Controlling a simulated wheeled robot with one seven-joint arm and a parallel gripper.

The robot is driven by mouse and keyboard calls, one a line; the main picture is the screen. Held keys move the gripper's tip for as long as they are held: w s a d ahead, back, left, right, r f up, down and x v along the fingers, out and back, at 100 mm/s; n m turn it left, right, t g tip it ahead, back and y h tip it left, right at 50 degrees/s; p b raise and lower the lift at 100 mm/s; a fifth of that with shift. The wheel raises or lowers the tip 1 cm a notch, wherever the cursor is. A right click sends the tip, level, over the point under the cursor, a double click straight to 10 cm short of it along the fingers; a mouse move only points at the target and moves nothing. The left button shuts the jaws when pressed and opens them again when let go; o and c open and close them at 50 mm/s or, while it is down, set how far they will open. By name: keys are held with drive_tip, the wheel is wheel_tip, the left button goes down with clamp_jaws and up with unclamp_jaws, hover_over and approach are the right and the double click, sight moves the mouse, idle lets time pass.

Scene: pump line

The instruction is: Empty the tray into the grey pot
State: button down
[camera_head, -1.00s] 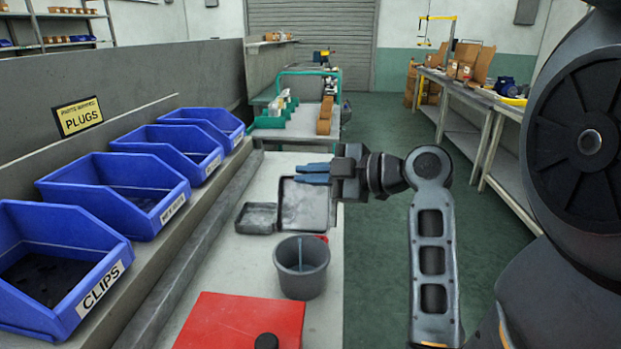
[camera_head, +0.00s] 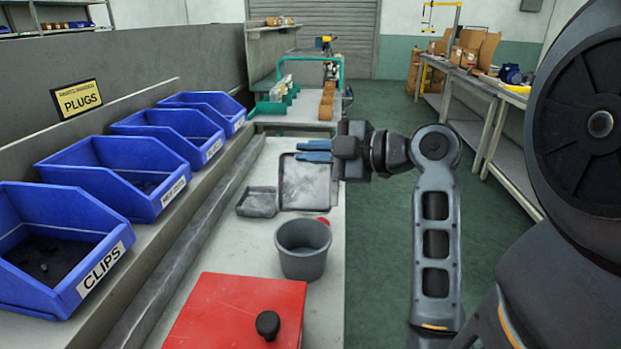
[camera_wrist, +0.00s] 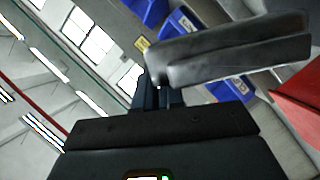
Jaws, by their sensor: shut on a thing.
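My gripper (camera_head: 316,151) is shut on the far edge of a grey tray (camera_head: 305,186). The tray is tipped steeply, its inner face turned toward the head camera, and no loose pieces show on it. It also shows as a grey slab in the wrist view (camera_wrist: 230,50), at my fingertips (camera_wrist: 158,97). The grey pot (camera_head: 303,262) stands upright on the bench, nearer the camera than the tray. Its mouth is open; its bottom is hidden, and I cannot tell what lies inside.
A smaller grey tray (camera_head: 257,203) lies left of the held tray. A red box (camera_head: 225,318) with a black knob sits in front of the pot. A small red thing (camera_head: 323,221) is behind the pot. Blue bins (camera_head: 112,180) line the left.

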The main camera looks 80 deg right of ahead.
sight(311, 182)
drive_tip(key=shift+m+y, duration=0.4)
drive_tip(key=shift+m, duration=0.5)
wheel_tip(311, 182, up, 6)
drive_tip(key=p, duration=0.7)
drive_tip(key=shift+f, duration=0.1)
drive_tip(key=r+m+p, duration=0.1)
drive_tip(key=p, duration=0.3)
drive_tip(key=shift+m+g+y+p, duration=0.3)
drive_tip(key=shift+m+g+y, duration=0.1)
drive_tip(key=r+m+y+p, duration=0.1)
drive_tip(key=p, duration=0.3)
drive_tip(key=shift+r+m+g, duration=0.2)
drive_tip(key=shift+m+g, duration=0.1)
